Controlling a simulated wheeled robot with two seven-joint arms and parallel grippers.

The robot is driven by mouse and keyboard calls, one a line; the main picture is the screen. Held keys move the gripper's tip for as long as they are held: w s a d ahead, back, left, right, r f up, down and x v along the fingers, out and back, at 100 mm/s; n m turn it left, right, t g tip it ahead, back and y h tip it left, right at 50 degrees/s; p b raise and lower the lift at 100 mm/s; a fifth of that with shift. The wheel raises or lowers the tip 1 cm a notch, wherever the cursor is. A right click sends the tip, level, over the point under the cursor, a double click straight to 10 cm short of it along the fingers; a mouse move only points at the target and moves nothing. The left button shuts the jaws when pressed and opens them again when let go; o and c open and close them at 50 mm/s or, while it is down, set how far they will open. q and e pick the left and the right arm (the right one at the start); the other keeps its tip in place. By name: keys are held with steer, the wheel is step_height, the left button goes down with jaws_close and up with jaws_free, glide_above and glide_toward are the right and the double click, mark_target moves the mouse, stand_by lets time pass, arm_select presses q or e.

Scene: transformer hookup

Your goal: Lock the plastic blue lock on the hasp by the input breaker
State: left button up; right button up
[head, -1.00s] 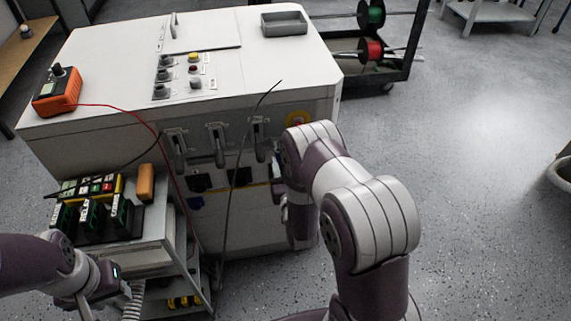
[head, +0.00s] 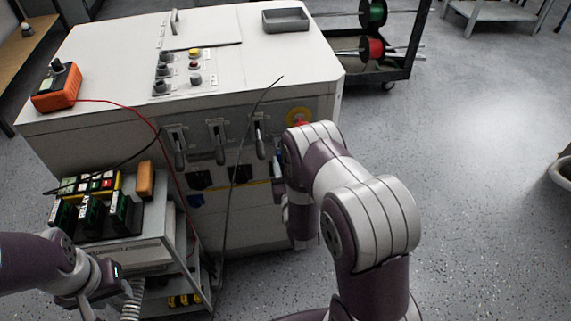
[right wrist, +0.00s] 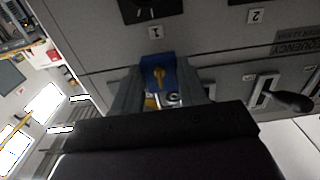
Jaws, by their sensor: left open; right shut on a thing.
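In the right wrist view, my right gripper (right wrist: 158,88) is shut on a blue lock (right wrist: 158,64) with a yellow-gold part on its face. The lock is close to the grey panel of the cabinet (right wrist: 225,85). A small metal ring-like part (right wrist: 173,98) shows just below it; I cannot tell whether the lock's shackle passes through a hasp. In the head view the right gripper is mostly hidden behind my right arm at the cabinet's front right. My left gripper (head: 92,299) is open and empty at the lower left, beside the small cart.
The cabinet front has several lever switches (head: 217,140) and a dark cable hanging before it. An orange meter (head: 56,88) and a grey tray (head: 286,20) sit on top. The cart (head: 152,222) holds relay modules. Open floor (head: 480,190) lies to the right.

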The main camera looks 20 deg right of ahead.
steer(key=shift+f+b, duration=0.35)
steer(key=shift+f, duration=0.1)
steer(key=o, duration=1.3)
steer(key=shift+c, duration=0.2)
steer(key=p+v, duration=0.1)
steer(key=v, duration=0.4)
